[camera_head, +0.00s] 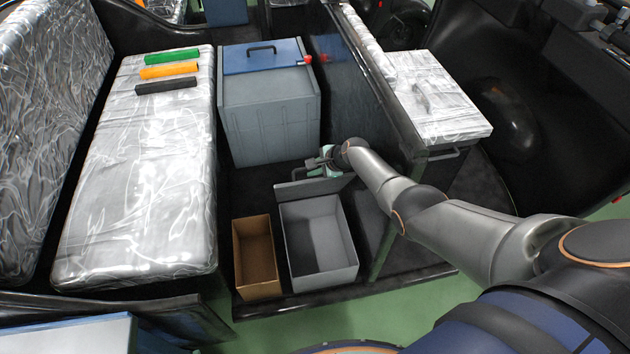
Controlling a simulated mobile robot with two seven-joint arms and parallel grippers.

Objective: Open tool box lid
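A grey tool box (345,276) stands on the dark floor of the rickshaw, open at the top with an empty-looking inside. Its grey lid (300,188) stands raised along the far edge of the box. My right gripper (325,163), at the end of the arm coming in from the right, is at the upper edge of the lid, close to its right half. Its fingertips are small and partly hidden by the lid and wrist, so I cannot tell whether they grip it. My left gripper is out of view.
An open brown box (257,292) stands left of the tool box. A large blue-grey chest (270,115) with a blue top is behind. A plastic-wrapped seat (140,210) at left carries green, orange and black bars. A wrapped small seat (440,105) is at right.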

